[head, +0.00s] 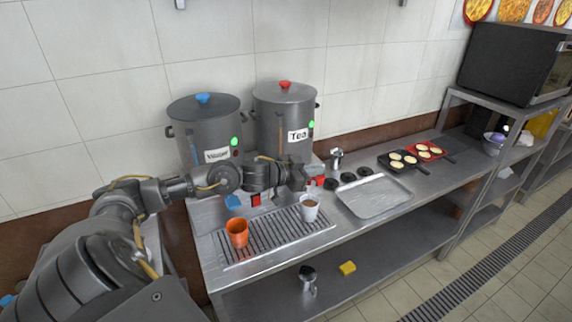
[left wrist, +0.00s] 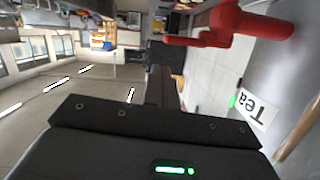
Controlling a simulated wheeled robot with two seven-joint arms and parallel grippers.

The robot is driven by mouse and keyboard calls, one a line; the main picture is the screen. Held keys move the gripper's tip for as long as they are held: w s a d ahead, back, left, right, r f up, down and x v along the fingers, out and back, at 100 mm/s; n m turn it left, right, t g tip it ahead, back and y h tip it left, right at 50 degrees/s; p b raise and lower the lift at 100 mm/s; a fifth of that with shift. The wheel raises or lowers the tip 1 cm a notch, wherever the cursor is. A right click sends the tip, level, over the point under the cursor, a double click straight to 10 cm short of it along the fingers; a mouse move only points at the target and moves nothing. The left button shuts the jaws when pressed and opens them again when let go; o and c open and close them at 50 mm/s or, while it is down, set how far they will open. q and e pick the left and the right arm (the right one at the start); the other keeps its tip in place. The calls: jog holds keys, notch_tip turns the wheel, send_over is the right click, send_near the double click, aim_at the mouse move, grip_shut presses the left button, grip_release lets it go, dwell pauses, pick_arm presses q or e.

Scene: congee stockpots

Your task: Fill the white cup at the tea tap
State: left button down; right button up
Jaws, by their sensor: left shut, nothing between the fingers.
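The white cup (head: 309,210) stands upright on the slotted drip tray (head: 270,238); brown liquid shows inside it. The tea stockpot (head: 285,115), with a red lid knob and a "Tea" label (head: 298,135), stands behind. Its red tap (head: 318,181) is partly hidden by my left gripper (head: 301,180), which is shut and empty beside it, above and behind the cup. In the left wrist view the red tap (left wrist: 235,30) is close, near the label (left wrist: 260,103). Whether the gripper touches the tap I cannot tell. My right gripper is not in view.
An orange cup (head: 237,233) stands left on the drip tray. The water stockpot (head: 205,135) has a blue tap (head: 233,202). A metal tray (head: 374,196), black discs (head: 348,177) and pans with pale food (head: 403,160) lie to the right.

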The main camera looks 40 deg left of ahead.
pick_arm(q)
jog(key=b+v, duration=0.4)
jog(key=v, duration=0.6)
jog(key=shift+d+f, duration=0.15)
jog(key=shift+f, duration=0.05)
jog(key=shift+s, duration=0.1)
dwell(0.9)
